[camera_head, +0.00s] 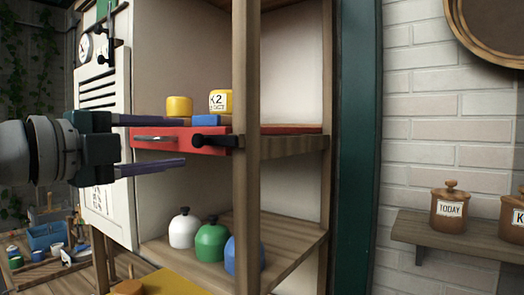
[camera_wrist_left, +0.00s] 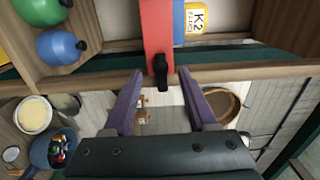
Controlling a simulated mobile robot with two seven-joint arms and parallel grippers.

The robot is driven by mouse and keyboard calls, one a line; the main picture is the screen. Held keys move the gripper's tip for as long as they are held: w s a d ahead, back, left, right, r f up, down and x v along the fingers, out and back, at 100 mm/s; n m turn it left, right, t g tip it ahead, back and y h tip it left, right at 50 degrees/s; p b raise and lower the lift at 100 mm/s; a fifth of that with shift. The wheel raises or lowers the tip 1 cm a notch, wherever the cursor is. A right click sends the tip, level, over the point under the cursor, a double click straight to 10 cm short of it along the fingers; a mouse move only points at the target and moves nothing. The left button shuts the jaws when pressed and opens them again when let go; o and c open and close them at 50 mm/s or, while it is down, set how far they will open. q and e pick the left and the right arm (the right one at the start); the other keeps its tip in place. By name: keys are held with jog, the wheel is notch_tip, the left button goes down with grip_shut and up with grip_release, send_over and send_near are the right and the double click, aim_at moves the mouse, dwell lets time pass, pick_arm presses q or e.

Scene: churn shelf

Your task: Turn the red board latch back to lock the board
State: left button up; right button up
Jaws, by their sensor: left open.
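The red board (camera_head: 180,138) lies on the middle shelf with a grey handle on its front. Its black latch (camera_head: 213,141) sits by the wooden post at the right end of the board's front, knob pointing left. In the left wrist view, the latch (camera_wrist_left: 161,72) shows between my fingertips, at the end of the red board (camera_wrist_left: 157,25). My left gripper (camera_head: 184,142) is open, one finger above the latch's height and one below. The fingertips are close to the knob, with no contact visible. My right gripper is not in view.
A blue block (camera_head: 212,121) and yellow jars (camera_head: 220,101) are above the board. White, green (camera_head: 210,243) and blue domed items stand on the lower shelf (camera_head: 290,240). The wooden post (camera_head: 246,200) is close right of the latch. A white panel (camera_head: 108,215) stands left.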

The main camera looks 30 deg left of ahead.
pick_arm(q)
jog(key=s+b, duration=0.1)
jog(key=s, duration=0.5)
jog(key=shift+s+a, duration=0.25)
jog(key=shift+s, duration=0.1)
dwell(0.3)
jog(key=s+f+n+g+y+p, duration=0.45)
jog(key=f+n+g+p, duration=0.2)
jog(key=f+n, duration=0.5)
jog(key=s+d+f+n+g+h+p, duration=0.1)
jog(key=s+d+f+g, duration=0.3)
jog(key=d, duration=0.4)
jog(key=s+d+f+n+g+h+p, duration=0.2)
jog(key=s+d+f+n+g, duration=0.2)
jog(key=d, duration=0.4)
jog(key=shift+s, duration=0.9)
jog(key=shift+h, duration=0.25)
